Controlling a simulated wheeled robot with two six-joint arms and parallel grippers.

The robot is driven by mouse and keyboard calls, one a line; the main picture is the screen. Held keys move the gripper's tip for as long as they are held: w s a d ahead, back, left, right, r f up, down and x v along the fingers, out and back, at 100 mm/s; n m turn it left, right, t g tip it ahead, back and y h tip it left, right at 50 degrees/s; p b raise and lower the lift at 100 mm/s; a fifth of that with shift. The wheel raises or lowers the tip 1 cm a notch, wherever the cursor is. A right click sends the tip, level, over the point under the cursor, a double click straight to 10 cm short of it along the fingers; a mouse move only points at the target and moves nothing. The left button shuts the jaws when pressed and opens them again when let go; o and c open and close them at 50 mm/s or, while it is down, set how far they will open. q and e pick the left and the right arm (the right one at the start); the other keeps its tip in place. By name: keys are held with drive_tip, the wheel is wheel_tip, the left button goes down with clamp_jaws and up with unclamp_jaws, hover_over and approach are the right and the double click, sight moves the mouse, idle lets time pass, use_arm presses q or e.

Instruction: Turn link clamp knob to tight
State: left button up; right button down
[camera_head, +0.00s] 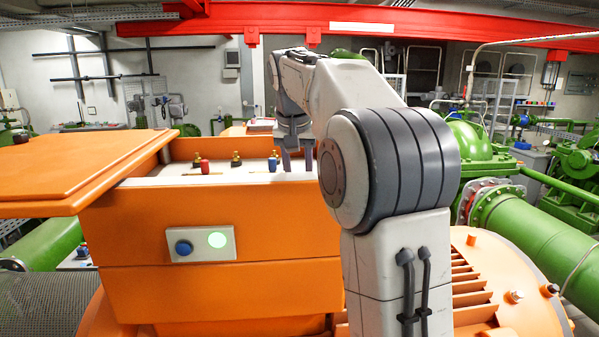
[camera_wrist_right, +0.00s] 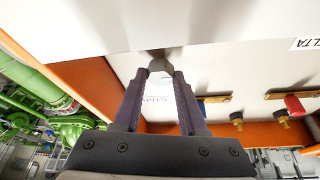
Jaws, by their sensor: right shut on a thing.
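The link clamp knob (camera_wrist_right: 160,66) is a small grey knob on the white terminal board in the right wrist view. My right gripper (camera_wrist_right: 160,76) is shut on it, one dark finger on each side. In the head view my right gripper (camera_head: 298,160) points down at the right end of the white terminal board (camera_head: 170,181); the knob is not clear there. The knob's setting cannot be read. My left gripper is not in view.
The board sits inside an orange box (camera_head: 210,290) whose orange lid (camera_head: 80,170) is off to the left. Brass link bars (camera_wrist_right: 292,95), a red terminal (camera_wrist_right: 293,104) and a blue terminal (camera_head: 272,164) stand near the gripper. Orange box walls border the board closely.

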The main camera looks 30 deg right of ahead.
drive_tip(key=m+g, duration=0.1)
drive_tip(key=m, duration=0.2)
drive_tip(key=m+g+h, duration=0.1)
drive_tip(key=m, duration=0.2)
drive_tip(key=shift+w+a, duration=0.1)
drive_tip(key=shift+w, duration=0.1)
drive_tip(key=m+g, duration=0.1)
drive_tip(key=m, duration=0.2)
drive_tip(key=m+g, duration=0.1)
drive_tip(key=m, duration=0.2)
drive_tip(key=shift+w+g, duration=0.15)
drive_tip(key=shift+g, duration=0.15)
drive_tip(key=shift+m, duration=0.3)
drive_tip(key=shift+c, duration=2.3)
unclamp_jaws()
drive_tip(key=shift+h, duration=0.3)
